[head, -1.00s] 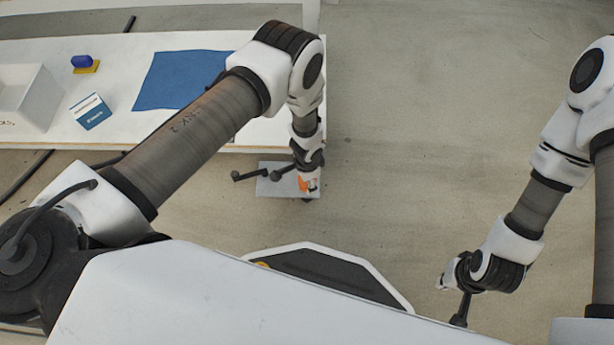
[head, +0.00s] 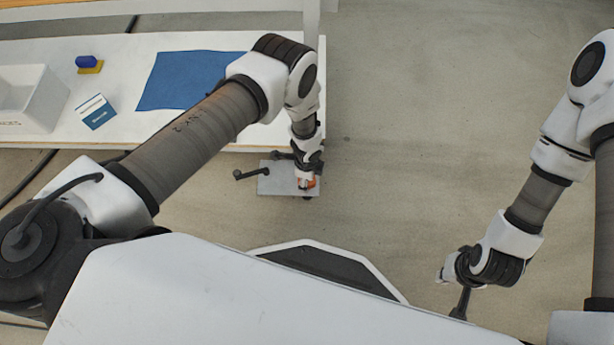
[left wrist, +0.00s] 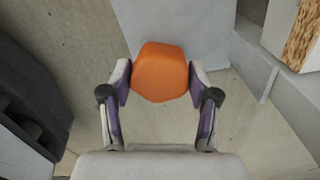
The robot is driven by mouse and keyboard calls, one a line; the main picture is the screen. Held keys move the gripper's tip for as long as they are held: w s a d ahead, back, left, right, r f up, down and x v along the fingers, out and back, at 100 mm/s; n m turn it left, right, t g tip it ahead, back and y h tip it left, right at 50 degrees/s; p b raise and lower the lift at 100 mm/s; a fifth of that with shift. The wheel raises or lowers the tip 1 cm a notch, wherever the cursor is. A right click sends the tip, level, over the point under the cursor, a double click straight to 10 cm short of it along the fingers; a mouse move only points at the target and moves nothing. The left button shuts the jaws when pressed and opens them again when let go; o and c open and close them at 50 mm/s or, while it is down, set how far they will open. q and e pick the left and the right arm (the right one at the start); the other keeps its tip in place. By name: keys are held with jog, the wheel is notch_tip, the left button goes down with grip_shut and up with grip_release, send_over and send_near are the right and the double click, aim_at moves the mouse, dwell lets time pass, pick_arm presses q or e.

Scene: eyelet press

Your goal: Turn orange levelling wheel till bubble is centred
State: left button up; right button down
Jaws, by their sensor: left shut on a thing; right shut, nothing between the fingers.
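The orange levelling wheel (left wrist: 160,72) is a rounded, faceted knob in the left wrist view. My left gripper (left wrist: 160,82) is shut on it, one finger on each side. In the head view the orange wheel (head: 311,183) shows in part under my left gripper (head: 306,182), at the right end of a grey plate (head: 275,187). My right gripper (head: 461,308) is shut and empty, hanging low at the right, well away from the plate. No bubble can be made out in either view.
A white table (head: 130,55) carries a blue mat (head: 185,78), a white bin (head: 45,105), a blue-and-white box (head: 96,112) and a blue item on a yellow base (head: 88,66). A black handle (head: 240,175) sticks out by the plate. Open floor lies to the right.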

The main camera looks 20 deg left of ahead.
dwell(0.4)
pick_arm(q)
jog(key=o, duration=1.2)
jog(key=shift+r, duration=3.7)
